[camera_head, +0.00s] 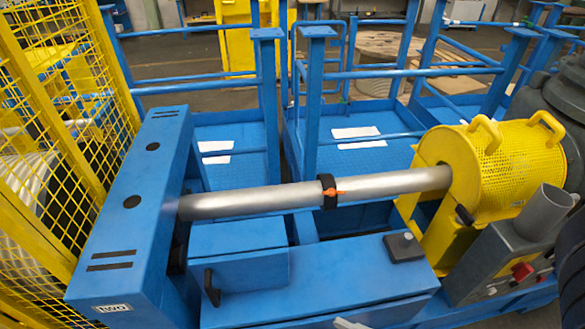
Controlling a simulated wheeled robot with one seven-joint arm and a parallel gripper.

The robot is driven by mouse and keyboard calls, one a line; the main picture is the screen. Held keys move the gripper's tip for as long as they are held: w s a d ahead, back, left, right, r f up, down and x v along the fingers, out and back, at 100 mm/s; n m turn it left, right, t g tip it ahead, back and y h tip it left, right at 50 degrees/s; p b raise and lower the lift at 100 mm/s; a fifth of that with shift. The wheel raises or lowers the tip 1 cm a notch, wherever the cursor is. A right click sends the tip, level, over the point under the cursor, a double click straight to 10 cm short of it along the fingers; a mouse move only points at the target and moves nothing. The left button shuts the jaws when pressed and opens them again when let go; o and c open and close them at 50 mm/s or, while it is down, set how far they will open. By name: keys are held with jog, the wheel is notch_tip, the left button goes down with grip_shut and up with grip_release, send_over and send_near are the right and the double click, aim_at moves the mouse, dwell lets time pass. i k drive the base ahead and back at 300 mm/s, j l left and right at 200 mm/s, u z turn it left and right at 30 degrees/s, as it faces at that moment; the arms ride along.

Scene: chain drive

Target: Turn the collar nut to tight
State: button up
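The collar nut (328,183) is a black ring around a long silver shaft (255,198), a little right of the picture's middle. An orange lever or pointer (337,192) sticks out from its side toward the right. Any tight or loose marking on it is too small to read. The shaft runs from a blue housing (140,200) on the left to a yellow perforated guard (510,165) on the right. My gripper is not in this view, and nothing is seen touching the collar nut.
A yellow mesh fence (60,110) stands at the left. Blue posts and rails (312,100) rise behind the shaft. A blue box (240,268) with a black handle lies below it. Grey machine parts with a red knob (522,271) are at right.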

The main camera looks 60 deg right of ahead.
aim_at(331, 192)
jog(key=l+z, duration=0.2)
jog(key=z, duration=0.25)
jog(key=k+l+z, duration=0.1)
jog(key=l+z, duration=0.3)
jog(key=j, duration=0.1)
